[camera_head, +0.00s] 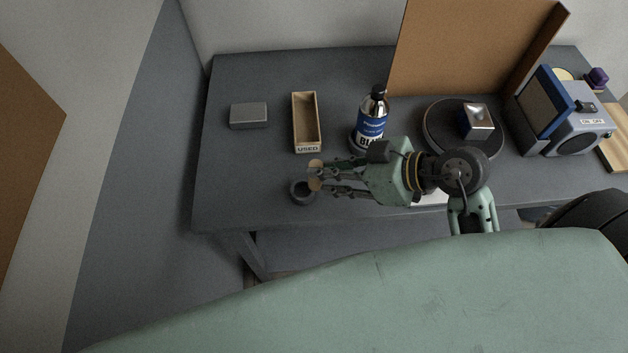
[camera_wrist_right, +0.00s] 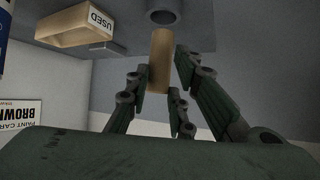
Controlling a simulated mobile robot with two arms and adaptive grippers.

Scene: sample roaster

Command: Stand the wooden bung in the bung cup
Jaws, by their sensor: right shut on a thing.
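The wooden bung (camera_head: 315,172) is a light brown cylinder held between the fingertips of my right gripper (camera_head: 318,178). In the right wrist view the bung (camera_wrist_right: 161,62) runs lengthwise between the fingers, and its far end is close to the bung cup (camera_wrist_right: 163,5). The bung cup (camera_head: 302,202) is a small dark grey round cup near the front of the table. In the head view the bung overlaps the cup's upper right rim; whether they touch I cannot tell. My left gripper is not in view.
The open wooden USED box (camera_head: 306,149) lies behind the cup. A grey block (camera_head: 248,115) lies to the left. A blue-labelled bottle (camera_head: 371,122) stands behind my right gripper. A round dark tray (camera_head: 434,140) and a blue-grey machine (camera_head: 568,130) are at the right.

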